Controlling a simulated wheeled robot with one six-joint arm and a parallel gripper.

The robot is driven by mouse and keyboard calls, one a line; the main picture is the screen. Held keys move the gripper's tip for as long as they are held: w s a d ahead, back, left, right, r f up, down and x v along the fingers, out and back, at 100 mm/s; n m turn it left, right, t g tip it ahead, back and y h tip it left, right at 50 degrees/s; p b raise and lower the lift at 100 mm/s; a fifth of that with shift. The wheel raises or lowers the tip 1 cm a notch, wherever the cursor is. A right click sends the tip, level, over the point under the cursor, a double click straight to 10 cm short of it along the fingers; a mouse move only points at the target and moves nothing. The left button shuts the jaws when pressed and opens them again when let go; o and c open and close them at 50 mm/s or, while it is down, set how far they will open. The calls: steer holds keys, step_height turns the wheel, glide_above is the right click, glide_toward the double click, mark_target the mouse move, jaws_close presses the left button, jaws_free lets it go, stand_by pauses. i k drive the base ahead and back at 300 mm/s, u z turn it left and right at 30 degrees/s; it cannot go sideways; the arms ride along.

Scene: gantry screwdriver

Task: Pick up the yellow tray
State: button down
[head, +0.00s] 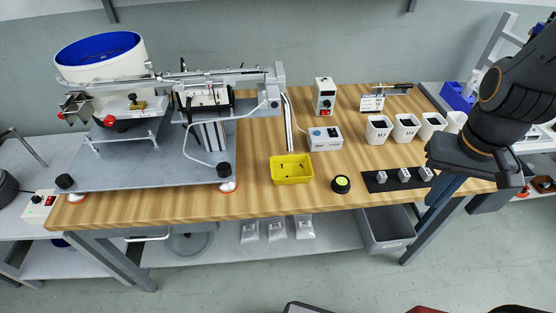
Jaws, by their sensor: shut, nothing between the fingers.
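The yellow tray (291,179) sits on the wooden table near its front edge, right of the middle. It is a shallow open box with a few small dark pieces inside. My gripper (476,168) is at the right, at the end of my dark arm, above the table's right end. It is well to the right of the tray and apart from it. It is shut, with nothing seen in it; its fingertips are hard to make out.
A large feeder machine (150,160) fills the table's left half. A round black-and-yellow button (341,184) is right of the tray. Further right are white cups (378,128) and a black mat (388,184) with small blocks.

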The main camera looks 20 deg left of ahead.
mark_target(291, 169)
steer(key=u, duration=1.1)
